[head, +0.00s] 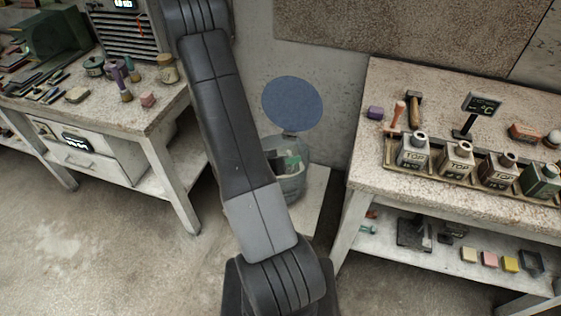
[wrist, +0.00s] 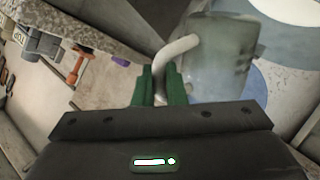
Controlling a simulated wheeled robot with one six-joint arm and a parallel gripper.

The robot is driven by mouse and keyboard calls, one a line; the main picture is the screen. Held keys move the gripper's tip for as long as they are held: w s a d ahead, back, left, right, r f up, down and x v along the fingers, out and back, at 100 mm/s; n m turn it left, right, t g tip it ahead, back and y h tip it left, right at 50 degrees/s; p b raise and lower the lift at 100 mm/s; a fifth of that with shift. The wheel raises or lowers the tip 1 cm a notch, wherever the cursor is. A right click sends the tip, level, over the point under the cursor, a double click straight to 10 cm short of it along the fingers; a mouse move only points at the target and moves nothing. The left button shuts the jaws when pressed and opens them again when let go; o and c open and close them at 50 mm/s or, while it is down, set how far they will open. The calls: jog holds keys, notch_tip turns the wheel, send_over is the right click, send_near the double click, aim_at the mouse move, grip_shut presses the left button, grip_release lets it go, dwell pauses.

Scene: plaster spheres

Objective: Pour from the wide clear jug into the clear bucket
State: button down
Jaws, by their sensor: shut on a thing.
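In the wrist view my gripper (wrist: 160,82) has its green fingers shut on the pale curved handle of the wide clear jug (wrist: 216,68). The jug's see-through body is off to the right of the fingers, blurred. I cannot make out its contents. In the head view a clear, greyish vessel (head: 291,187) shows partly behind my arm, low by the wall. A small green patch shows at its top. The arm hides much of it, so I cannot tell the jug and the clear bucket apart there.
A blue disc (head: 292,103) shows above the vessel in the head view. A right-hand bench (head: 372,160) bears several labelled bottles in a tray (head: 390,166), a hammer and a small sign. A left-hand bench (head: 150,118) holds small pots and blocks. Bare floor lies at lower left.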

jog(key=shift+s+m+t+b, duration=0.3)
jog(key=shift+b, duration=0.2)
jog(key=b, duration=0.3)
jog(key=shift+s+f+m+t, duration=0.1)
jog(key=shift+f+m+t, duration=0.2)
jog(key=shift+f+t, duration=0.1)
jog(key=m+t+b, duration=0.1)
jog(key=b, duration=0.3)
jog(key=f+m+h+b, duration=0.1)
jog(key=b, duration=0.2)
jog(key=shift+s+d+m+t+b, duration=0.1)
jog(key=shift+m+t+b, duration=0.2)
jog(key=shift+t+b, duration=0.1)
jog(key=m+b, duration=0.1)
jog(key=b, duration=0.3)
jog(key=shift+f+t+h, duration=0.3)
jog(key=shift+t, duration=0.1)
jog(key=shift+s+r+m, duration=0.1)
jog(key=shift+r+m, duration=0.05)
jog(key=shift+m, duration=0.25)
jog(key=shift+r, duration=0.1)
